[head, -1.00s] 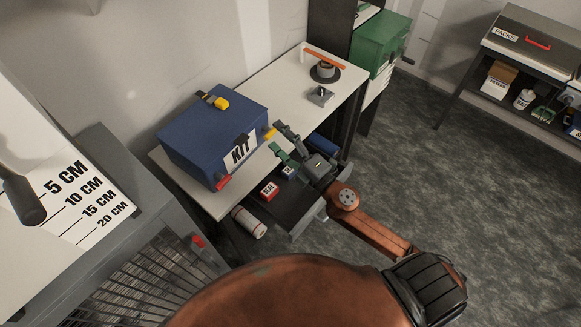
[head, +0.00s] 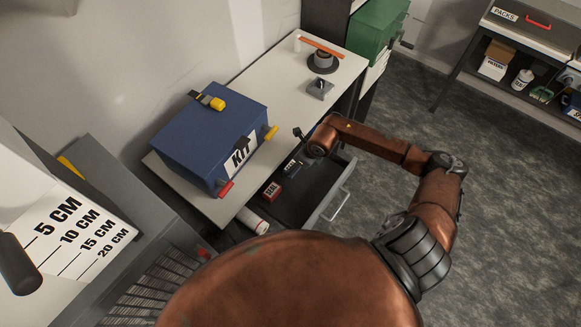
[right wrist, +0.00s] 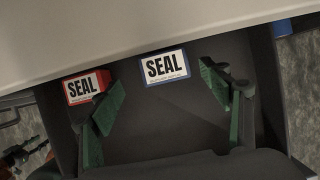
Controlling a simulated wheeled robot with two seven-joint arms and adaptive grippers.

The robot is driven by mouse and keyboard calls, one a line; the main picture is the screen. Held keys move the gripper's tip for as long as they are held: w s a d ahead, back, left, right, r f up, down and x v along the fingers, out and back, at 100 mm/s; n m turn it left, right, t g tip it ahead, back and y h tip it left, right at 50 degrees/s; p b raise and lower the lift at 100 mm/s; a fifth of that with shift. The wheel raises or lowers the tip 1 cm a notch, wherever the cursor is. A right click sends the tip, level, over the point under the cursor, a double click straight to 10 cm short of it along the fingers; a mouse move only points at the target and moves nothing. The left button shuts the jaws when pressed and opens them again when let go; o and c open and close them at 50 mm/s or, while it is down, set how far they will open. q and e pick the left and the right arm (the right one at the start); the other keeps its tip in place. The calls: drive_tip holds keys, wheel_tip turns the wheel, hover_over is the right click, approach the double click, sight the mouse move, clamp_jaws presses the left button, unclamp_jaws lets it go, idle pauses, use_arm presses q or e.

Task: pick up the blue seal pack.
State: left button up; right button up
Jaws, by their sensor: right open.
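The blue seal pack (right wrist: 165,67), with a white SEAL label and blue edges, lies in the open drawer (head: 307,208) close to the bench edge. In the head view it is small beside my arm (head: 290,165). A red seal pack (right wrist: 88,87) lies to its left, apart from it. My right gripper (right wrist: 161,88) is open and empty, its green fingers spread over the drawer. The blue pack shows between and beyond the fingertips; the left finger is close to the red pack. In the head view my arm hides most of this gripper.
The bench top (head: 285,88) overhangs the drawer's back. A blue KIT box (head: 200,135) with red and yellow handles stands on it. The drawer handle (head: 341,206) faces the open floor. A white roll (head: 254,222) lies below, left of the drawer.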

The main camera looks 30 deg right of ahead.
drive_tip(key=x, duration=0.4)
drive_tip(key=shift+w+d, duration=0.15)
drive_tip(key=shift+d, duration=0.1)
drive_tip(key=shift+w+f, duration=0.1)
drive_tip(key=shift+f, duration=0.2)
drive_tip(key=shift+w+a+f, duration=0.1)
drive_tip(key=shift+f, duration=0.25)
drive_tip(key=c, duration=0.8)
use_arm(q)
drive_tip(key=shift+s+a, duration=0.1)
drive_tip(key=shift+s, duration=0.6)
use_arm(e)
drive_tip(key=c, duration=0.5)
